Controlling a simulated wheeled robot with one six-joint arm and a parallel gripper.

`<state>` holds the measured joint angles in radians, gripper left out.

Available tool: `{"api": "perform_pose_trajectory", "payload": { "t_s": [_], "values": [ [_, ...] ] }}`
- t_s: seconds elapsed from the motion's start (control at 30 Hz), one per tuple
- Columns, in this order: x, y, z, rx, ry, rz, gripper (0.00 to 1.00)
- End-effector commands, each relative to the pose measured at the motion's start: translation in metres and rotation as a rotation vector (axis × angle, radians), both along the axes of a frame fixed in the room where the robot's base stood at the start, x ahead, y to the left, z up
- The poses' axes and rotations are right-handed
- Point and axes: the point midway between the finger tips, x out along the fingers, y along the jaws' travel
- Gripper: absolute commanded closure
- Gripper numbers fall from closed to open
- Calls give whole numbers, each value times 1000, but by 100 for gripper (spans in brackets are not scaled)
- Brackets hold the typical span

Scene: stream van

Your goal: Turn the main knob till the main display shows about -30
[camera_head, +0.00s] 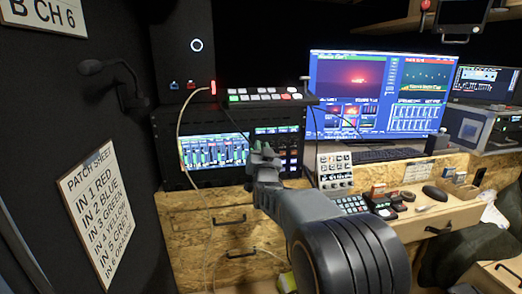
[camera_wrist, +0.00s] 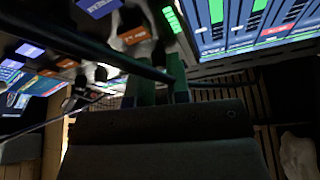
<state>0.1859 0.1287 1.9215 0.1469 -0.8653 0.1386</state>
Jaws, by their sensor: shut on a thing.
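My gripper (camera_head: 262,152) reaches the front of the rack unit in the head view, at its right-hand section of small displays and knobs. In the wrist view my gripper (camera_wrist: 160,75) has its two fingers close together, shut on a knob, which I take as the main knob. The fingers and a dark cable hide most of it.
Pale knobs (camera_wrist: 100,73) sit left of my gripper in the wrist view. A lit mixer screen (camera_head: 213,151) is left of it in the head view. A button panel (camera_head: 265,95) lies on the rack. A white knob box (camera_head: 334,168) stands right. Thin cables hang nearby.

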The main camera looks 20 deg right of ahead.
Motion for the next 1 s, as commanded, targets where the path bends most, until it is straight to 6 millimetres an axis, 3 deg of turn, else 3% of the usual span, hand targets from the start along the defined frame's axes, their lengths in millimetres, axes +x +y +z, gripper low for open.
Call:
{"api": "perform_pose_trajectory", "payload": {
  "t_s": [0.4, 0.43, 0.53, 0.83, 1.0],
  "values": [
    [0, 1, 0, 91, -20, 1, 100],
    [0, 1, 0, 90, -20, 1, 81],
    [0, 1, 0, 90, -20, 1, 73],
    [-4, 2, -2, 91, -19, 1, 73],
    [-25, 10, -10, 90, -20, 1, 73]
  ]
}}
